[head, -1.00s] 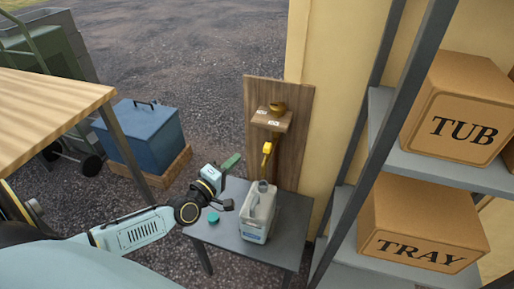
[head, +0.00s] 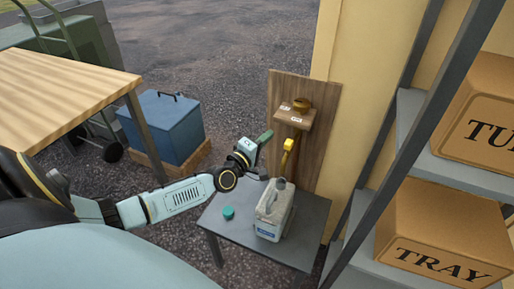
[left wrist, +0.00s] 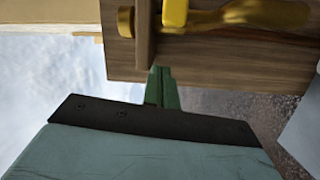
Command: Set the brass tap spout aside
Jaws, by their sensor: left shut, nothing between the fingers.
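The brass tap spout (head: 285,161) hangs from a yellow tap body on an upright wooden board (head: 326,100), its lower end above the mouth of a pale jug (head: 272,222). The left wrist view shows a brass tube (left wrist: 262,14) beside a yellow block (left wrist: 175,13), along the picture's top edge. My left gripper (head: 267,136) is left of the tap, its green fingers together and empty. In the left wrist view its fingertips (left wrist: 159,72) point at the board, below the yellow block and apart from it. My right gripper is out of view.
The jug stands on a grey table (head: 238,243) with a teal cap (head: 228,212) left of it. A small wooden ledge (head: 294,117) juts from the board above the tap. Grey shelving (head: 452,172) with boxes stands right. A blue cooler (head: 165,125) and wooden table (head: 60,90) are left.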

